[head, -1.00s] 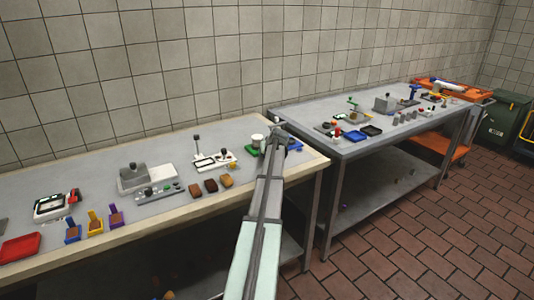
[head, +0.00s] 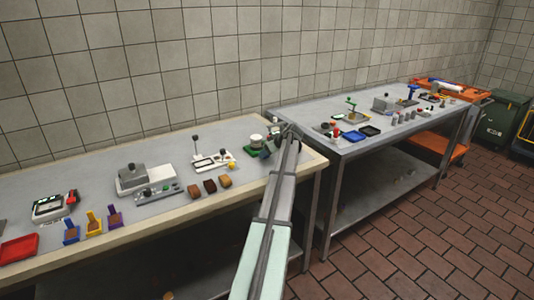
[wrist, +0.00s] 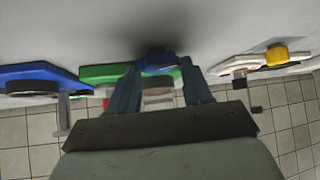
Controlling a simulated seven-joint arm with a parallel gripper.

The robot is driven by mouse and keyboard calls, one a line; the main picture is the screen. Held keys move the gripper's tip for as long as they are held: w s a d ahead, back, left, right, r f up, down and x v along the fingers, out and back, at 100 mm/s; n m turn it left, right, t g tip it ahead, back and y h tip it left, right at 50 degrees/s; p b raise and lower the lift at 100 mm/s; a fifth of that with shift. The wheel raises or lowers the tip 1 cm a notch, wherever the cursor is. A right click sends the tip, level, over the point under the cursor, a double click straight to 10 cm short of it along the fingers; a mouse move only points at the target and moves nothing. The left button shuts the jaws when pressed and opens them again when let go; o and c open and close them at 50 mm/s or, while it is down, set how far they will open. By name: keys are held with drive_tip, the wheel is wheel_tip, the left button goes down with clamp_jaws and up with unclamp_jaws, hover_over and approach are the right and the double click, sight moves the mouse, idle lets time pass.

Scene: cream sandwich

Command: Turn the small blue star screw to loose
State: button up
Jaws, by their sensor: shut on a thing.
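The small blue star screw (wrist: 158,61) shows in the wrist view as a blue knob at the tips of my fingers. My gripper (wrist: 158,72) has one finger on each side of it and is shut on it. The knob's lower part and what it is fixed to are hard to make out. In the head view, my gripper (head: 282,138) is at the right end of the near table, and my arm hides the screw there.
A green base (wrist: 103,73) and a larger blue piece (wrist: 40,73) lie close by in the wrist view. A yellow knob (wrist: 278,54) is on the other side. In the head view, brown-topped blocks (head: 209,187) stand left of my gripper. A second table (head: 345,118) stands to the right.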

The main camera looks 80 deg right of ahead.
idle(0.4)
drive_tip(key=o, duration=1)
drive_tip(key=shift+o, duration=0.2)
drive_tip(key=v, duration=1.3)
drive_tip(key=shift+s+a+r, duration=0.15)
drive_tip(key=shift+s+r, duration=0.1)
drive_tip(key=shift+r, duration=0.05)
